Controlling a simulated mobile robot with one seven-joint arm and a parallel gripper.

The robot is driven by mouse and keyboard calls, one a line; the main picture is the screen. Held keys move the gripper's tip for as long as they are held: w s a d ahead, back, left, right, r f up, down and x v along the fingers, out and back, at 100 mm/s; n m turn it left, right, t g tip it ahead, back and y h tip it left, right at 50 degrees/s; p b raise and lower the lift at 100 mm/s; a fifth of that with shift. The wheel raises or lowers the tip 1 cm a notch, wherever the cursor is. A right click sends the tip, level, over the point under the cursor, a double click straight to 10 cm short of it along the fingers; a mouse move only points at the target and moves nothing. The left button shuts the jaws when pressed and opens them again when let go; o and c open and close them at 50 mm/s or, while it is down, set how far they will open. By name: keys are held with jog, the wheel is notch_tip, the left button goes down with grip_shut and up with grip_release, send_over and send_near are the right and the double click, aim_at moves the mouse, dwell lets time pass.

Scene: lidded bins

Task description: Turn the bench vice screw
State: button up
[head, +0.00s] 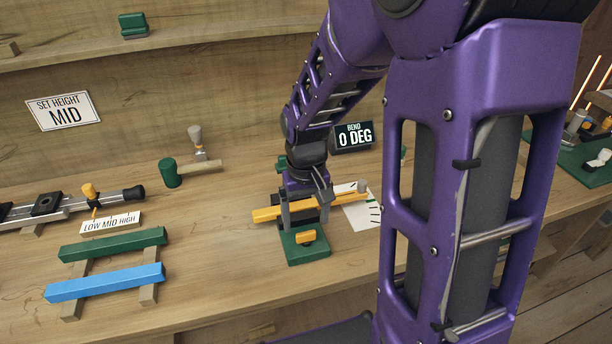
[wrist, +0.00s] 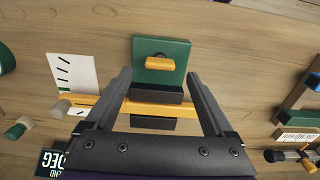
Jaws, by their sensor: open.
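The bench vice has a green base (head: 308,256) with dark jaws and a small orange screw handle (head: 306,237) at its front. In the wrist view the handle (wrist: 159,63) lies crosswise on the green plate (wrist: 176,48). A long yellow bar (head: 266,214) runs between the dark jaws (wrist: 157,94) and sticks out on both sides. My gripper (head: 305,212) is over the vice, pointing down. In the wrist view its two fingers (wrist: 158,74) are wide apart, one on each side of the jaws, with nothing held. Whether they touch the bar is unclear.
A display (head: 354,136) behind the vice reads "BEND 0 DEG". A white marked sheet (head: 362,215) lies by the bar's right end. A green mallet (head: 169,173) and a rack with green (head: 113,243) and blue (head: 105,283) bars are left. A sign (head: 64,110) reads "SET HEIGHT MID".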

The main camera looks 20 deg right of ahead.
aim_at(306, 232)
notch_tip(306, 232, up, 13)
jog(key=p, duration=0.2)
jog(key=shift+w+r, duration=0.15)
